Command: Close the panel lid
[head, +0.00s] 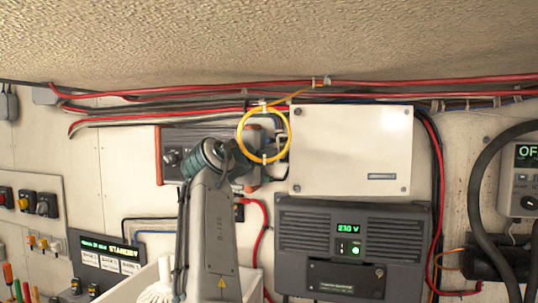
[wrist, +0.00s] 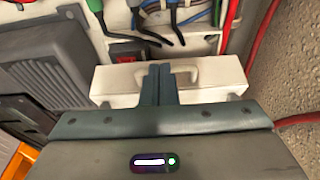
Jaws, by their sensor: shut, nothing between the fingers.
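The white panel lid (head: 350,148) shows face-on in the head view, with a screw at each corner and a small label. My gripper (head: 282,150) is at its left edge, partly behind a yellow cable loop (head: 263,135). In the wrist view my gripper (wrist: 160,82) is shut and empty, its fingers together in front of a white part with a handle (wrist: 206,76). I cannot tell whether the fingers touch it. Behind that part, wiring with green and blue cable ends (wrist: 172,18) is exposed. How far the lid stands open is unclear.
A dark unit reading 230 V (head: 350,249) sits below the lid. Red cables (head: 420,83) run above, and a thick black hose (head: 480,190) loops at right. A white open-topped bin (head: 130,288) is at lower left. A red switch (wrist: 125,19) shows in the wrist view.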

